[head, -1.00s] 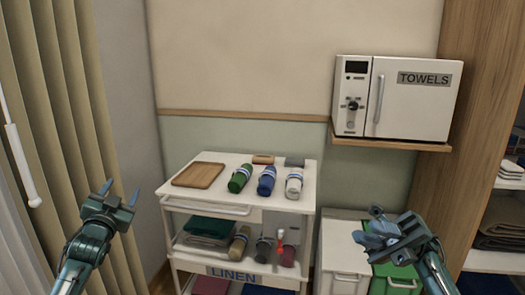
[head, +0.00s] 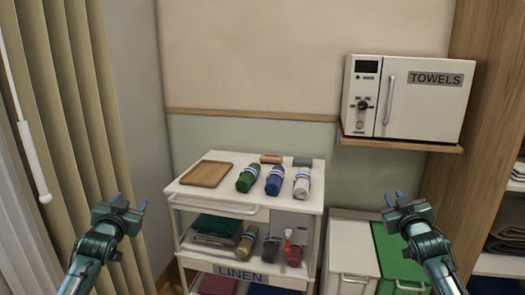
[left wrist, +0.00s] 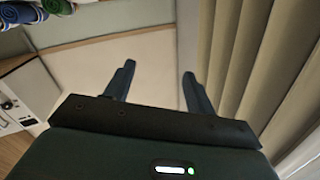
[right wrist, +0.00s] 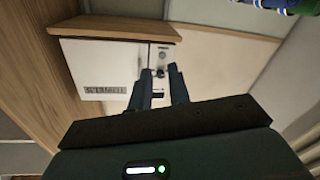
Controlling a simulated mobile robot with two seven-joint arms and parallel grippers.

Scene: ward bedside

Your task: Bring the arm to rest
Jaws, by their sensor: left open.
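My left gripper (head: 129,203) is raised in front of the curtain, left of the linen trolley. It is open and empty; in the left wrist view its two fingers (left wrist: 158,82) stand wide apart with bare wall beyond. My right gripper (head: 395,198) is raised in front of the wall, right of the trolley and below the towel cabinet. In the right wrist view its fingers (right wrist: 160,85) are a narrow gap apart with nothing between them. Both forearms come up from the bottom corners of the head view, roughly mirrored.
The white linen trolley (head: 225,208) carries a wooden board (head: 207,174), rolled bundles in green, blue and white, and lower-shelf items. The towel cabinet (head: 425,98) sits on a wall shelf.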

